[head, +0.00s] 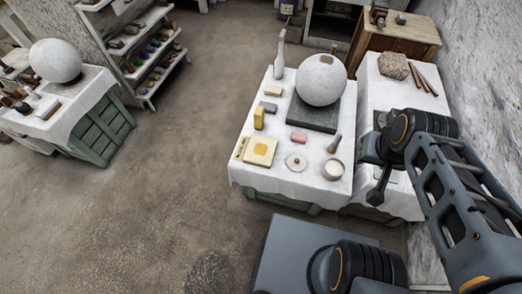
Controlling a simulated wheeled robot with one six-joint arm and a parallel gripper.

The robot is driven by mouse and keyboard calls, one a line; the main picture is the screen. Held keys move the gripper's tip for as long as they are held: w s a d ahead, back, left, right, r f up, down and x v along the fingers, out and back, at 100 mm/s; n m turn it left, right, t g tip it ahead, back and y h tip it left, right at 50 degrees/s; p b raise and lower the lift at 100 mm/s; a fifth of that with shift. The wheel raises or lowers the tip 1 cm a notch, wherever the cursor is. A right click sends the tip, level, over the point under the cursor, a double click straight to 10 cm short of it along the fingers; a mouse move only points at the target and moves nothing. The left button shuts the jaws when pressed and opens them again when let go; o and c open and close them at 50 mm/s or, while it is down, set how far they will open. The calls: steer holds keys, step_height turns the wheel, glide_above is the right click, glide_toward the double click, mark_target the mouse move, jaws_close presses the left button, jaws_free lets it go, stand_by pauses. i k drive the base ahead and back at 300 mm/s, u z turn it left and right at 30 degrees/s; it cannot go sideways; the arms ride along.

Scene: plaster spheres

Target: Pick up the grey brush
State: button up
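A small grey, slender object (335,143), thin at its upper end and wider below, is near the right edge of the cloth-covered table (260,181). It looks like the grey brush, but it is too small to be certain. My gripper (376,197) is a dark shape at the end of my arm, to the right of and nearer than this object, apart from it in the picture. Its fingers are too small and dark to tell whether they are open or shut.
A large white sphere (321,80) sits on a dark slab (313,113) behind the brush. A pot (333,169), white disc (296,162), pink block (299,137) and yellow block (259,117) are nearby. A second white table (385,92) adjoins on the right. Floor (190,150) at left is clear.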

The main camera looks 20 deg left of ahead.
mark_target(334, 146)
steer(key=k, duration=0.5)
steer(key=z, duration=1.05)
steer(key=i, duration=1)
steer(key=u, duration=2.5)
